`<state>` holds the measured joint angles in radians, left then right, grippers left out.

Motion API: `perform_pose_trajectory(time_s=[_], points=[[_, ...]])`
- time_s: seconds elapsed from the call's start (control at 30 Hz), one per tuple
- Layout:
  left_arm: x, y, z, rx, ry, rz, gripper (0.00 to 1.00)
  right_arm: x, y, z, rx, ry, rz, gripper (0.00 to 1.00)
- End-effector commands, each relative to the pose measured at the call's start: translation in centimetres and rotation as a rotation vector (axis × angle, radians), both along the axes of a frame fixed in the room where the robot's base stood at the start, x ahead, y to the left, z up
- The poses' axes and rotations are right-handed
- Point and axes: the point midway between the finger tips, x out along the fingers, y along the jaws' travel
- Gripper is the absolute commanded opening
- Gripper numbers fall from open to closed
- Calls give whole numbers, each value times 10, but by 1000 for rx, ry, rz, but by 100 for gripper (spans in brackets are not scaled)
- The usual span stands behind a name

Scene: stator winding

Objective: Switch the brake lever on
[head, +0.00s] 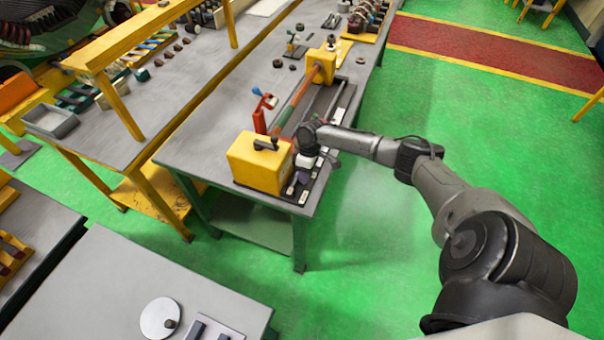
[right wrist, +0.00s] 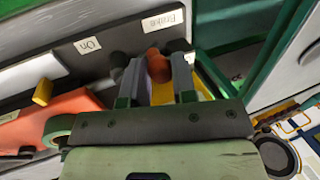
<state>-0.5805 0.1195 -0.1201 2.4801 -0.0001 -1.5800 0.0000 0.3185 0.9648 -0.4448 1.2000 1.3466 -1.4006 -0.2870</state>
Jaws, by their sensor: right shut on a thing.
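The brake lever shows as an orange-red knob (right wrist: 158,66) in the right wrist view, between the two fingers of my right gripper (right wrist: 156,76). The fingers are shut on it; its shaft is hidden. A white "Brake" label (right wrist: 160,22) sits just beyond the knob, and an "On" label (right wrist: 88,45) sits to its left. In the head view my right gripper (head: 295,182) is low at the front end of the winding machine (head: 256,162), beside its yellow housing, and hides the lever there. My left gripper is not in view.
The machine stands on a grey bench (head: 200,150), with a red stand (head: 260,121) beside it. A small yellow lever (right wrist: 43,92) shows left in the right wrist view. Another grey table (head: 110,285) is at the front left. Green floor right of the bench is clear.

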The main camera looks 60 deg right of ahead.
Motion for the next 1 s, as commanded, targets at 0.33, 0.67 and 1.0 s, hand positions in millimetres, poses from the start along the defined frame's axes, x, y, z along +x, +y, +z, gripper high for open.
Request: perform_pose_trajectory(time_s=[0.33, 0.67, 1.0], points=[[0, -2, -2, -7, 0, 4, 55, -10, -11, 1, 3, -2, 325, 2], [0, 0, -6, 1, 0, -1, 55, -15, -22, 1, 3, -2, 573, 2], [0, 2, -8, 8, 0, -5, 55, -17, -28, 2, 3, -2, 710, 2]])
